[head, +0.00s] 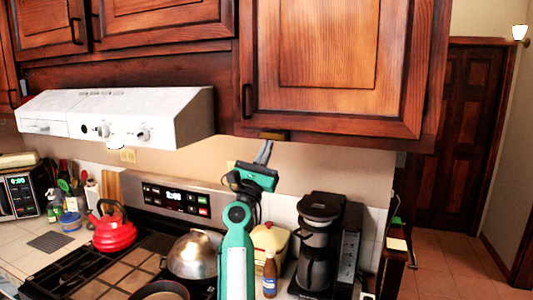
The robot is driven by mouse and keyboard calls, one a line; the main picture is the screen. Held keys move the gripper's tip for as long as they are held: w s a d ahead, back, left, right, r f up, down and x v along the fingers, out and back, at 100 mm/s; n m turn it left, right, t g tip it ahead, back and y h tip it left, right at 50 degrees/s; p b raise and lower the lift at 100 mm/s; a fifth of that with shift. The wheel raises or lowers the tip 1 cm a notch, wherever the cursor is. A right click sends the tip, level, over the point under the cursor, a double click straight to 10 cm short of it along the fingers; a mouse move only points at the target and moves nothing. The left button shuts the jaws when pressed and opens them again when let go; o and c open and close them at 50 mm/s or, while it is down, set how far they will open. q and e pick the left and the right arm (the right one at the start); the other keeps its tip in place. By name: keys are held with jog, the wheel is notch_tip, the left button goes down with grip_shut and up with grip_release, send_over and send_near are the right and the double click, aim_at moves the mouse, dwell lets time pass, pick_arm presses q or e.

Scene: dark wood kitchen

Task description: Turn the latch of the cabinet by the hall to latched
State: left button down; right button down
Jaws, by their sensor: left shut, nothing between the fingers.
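The cabinet by the hall (320,60) is the large wooden upper cabinet at the right, with its door closed and a dark handle at its left edge. A small brass-coloured piece (274,135), which looks like the latch, sits at its bottom edge. It is too small to tell which way it is turned. My left gripper (265,146), on a green arm, points up just below this piece. Its fingers are shut with nothing between them. I cannot tell whether the fingertips touch the piece. My right gripper is not in view.
A white range hood (120,115) juts out left of the gripper. Below are a stove with a red kettle (114,230) and a metal-domed pan (193,256), a sauce bottle (270,274) and a black coffee maker (318,240). The hall floor (445,262) at right looks open.

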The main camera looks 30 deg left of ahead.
aim_at(265, 136)
pick_arm(q)
jog(key=m+h, duration=0.2)
jog(key=m, duration=0.1)
jog(key=r+m+g+h+b, duration=0.1)
jog(key=m+h, duration=0.2)
jog(key=a+m+h, duration=0.1)
jog(key=m+h, duration=0.2)
jog(key=shift+s+r+g, duration=0.15)
jog(key=shift+r+g, duration=0.05)
jog(key=shift+g, duration=0.1)
jog(key=m+h, duration=0.1)
jog(key=r+m+g+h, duration=0.1)
jog(key=m, duration=0.1)
jog(key=shift+a+r, duration=0.1)
jog(key=shift+a, duration=0.05)
jog(key=shift+r, duration=0.1)
